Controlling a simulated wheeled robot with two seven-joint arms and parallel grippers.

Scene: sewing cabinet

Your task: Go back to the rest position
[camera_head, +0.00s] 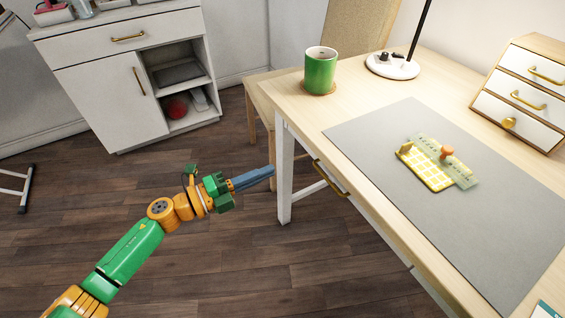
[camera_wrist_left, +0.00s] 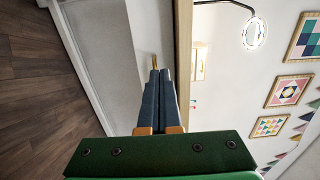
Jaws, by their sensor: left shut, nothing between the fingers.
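My left arm comes in from the lower left of the head view, green and orange. Its gripper (camera_head: 262,177) points right, with its blue-grey fingers closed together and nothing between them. It is out over the floor, to the left of the desk, with its tips near the desk's white leg in the picture. In the left wrist view the two fingers (camera_wrist_left: 160,75) lie side by side, and a brass handle shows just past their tips. My right gripper is not in view.
The desk (camera_head: 300,100) fills the right side. On it are a green mug (camera_head: 320,71), a lamp base (camera_head: 393,66), a grey mat (camera_head: 480,220) with a yellow-and-green gridded piece (camera_head: 428,168), and a small drawer unit (camera_head: 525,90). A white cabinet (camera_head: 95,60) stands behind. The wooden floor (camera_head: 230,270) is clear.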

